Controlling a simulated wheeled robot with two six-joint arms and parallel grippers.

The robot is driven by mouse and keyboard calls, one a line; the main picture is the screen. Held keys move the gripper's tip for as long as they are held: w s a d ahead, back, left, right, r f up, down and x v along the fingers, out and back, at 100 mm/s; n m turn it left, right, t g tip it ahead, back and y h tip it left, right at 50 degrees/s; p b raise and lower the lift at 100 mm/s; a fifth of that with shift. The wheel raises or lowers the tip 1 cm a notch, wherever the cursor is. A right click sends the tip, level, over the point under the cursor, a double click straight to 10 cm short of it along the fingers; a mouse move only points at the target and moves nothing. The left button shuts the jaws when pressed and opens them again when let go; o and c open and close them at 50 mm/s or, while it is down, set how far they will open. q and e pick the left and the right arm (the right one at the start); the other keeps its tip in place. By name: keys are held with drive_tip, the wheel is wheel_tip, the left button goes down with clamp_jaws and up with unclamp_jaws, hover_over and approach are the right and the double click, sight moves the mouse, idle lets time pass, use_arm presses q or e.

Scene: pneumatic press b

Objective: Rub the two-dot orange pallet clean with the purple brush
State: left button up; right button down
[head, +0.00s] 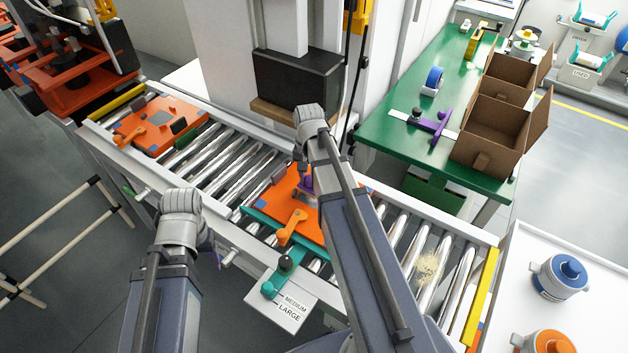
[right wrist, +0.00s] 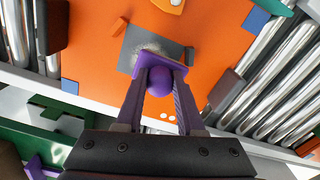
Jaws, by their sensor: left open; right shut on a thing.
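The two-dot orange pallet (head: 315,232) lies on the roller conveyor below the press, partly hidden by my right arm. In the right wrist view it fills the middle (right wrist: 225,25), with two white dots near its edge. My right gripper (right wrist: 160,88) is shut on the round knob of the purple brush (right wrist: 150,60). The brush is over the pallet's dark grey plate (right wrist: 135,45), beside a pale dusty smudge (right wrist: 157,40); whether it touches is unclear. The brush also shows in the head view (head: 306,185). My left gripper (head: 210,243) is open and empty at the conveyor's front side, mostly hidden by its wrist.
Another orange pallet (head: 160,125) lies at the conveyor's left end. The dark press block (head: 297,82) hangs behind my right wrist. A dusty patch (head: 428,266) shows on the right rollers. Cardboard boxes (head: 490,135) stand on the green table.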

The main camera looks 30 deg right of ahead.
drive_tip(key=shift+w+a, duration=0.5)
drive_tip(key=shift+w, duration=0.3)
drive_tip(key=r+p, duration=0.3)
drive_tip(key=shift+w+a, duration=0.25)
drive_tip(key=r+p, duration=0.3)
drive_tip(key=shift+s+d, duration=0.2)
drive_tip(key=shift+f, duration=0.1)
